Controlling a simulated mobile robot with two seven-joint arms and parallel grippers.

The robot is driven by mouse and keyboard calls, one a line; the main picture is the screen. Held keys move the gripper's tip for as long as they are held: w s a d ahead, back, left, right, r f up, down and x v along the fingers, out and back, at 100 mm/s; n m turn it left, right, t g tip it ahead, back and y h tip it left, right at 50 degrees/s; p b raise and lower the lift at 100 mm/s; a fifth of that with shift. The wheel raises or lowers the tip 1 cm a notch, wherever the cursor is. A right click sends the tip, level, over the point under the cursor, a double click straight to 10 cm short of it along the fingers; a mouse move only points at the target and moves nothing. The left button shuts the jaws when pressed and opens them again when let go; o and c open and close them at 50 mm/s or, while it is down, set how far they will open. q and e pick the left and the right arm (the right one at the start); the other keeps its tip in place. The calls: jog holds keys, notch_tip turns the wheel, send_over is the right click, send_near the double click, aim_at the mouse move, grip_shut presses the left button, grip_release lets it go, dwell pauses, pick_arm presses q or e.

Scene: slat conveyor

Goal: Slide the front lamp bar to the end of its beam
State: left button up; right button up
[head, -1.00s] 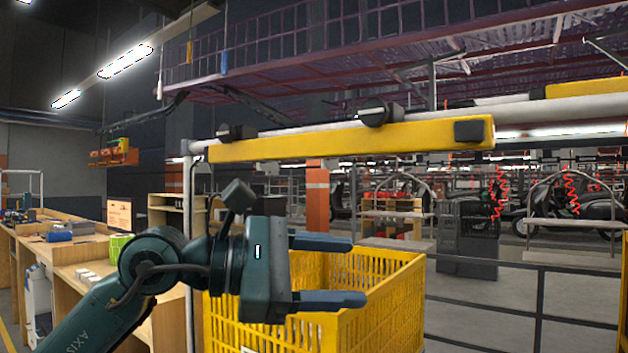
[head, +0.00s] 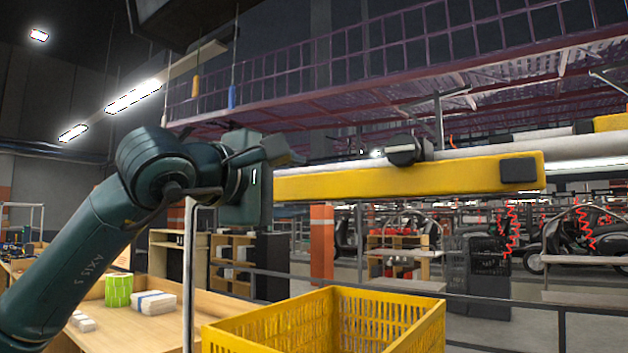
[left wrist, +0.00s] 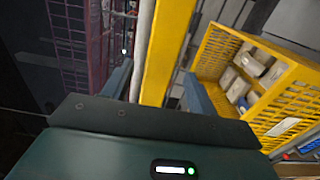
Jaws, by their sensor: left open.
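The front lamp bar (head: 400,181) is a long yellow bar with a black block near its right end. It hangs along a pale round beam (head: 590,146), with a black clamp (head: 405,150) above it. My left gripper (head: 283,160) is at the bar's left end and covers that end in the head view. In the left wrist view the yellow bar (left wrist: 166,45) runs between the two spread fingers of my left gripper (left wrist: 157,85), with a gap on each side. The beam (left wrist: 143,40) shows just left of the bar. The right gripper is in neither view.
A yellow crate (head: 270,326) stands below the bar; the wrist view shows several packages inside it. A wooden bench (head: 165,318) is at the lower left. A purple mesh walkway (head: 400,65) hangs overhead. A dark railing (head: 520,307) crosses the right.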

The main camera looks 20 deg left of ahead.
aim_at(306, 188)
pick_arm(q)
jog(key=p+x, duration=0.1)
jog(key=x, duration=0.4)
jog(key=shift+w+d, duration=0.1)
jog(key=shift+w, duration=0.25)
jog(key=shift+c, duration=0.4)
grip_shut()
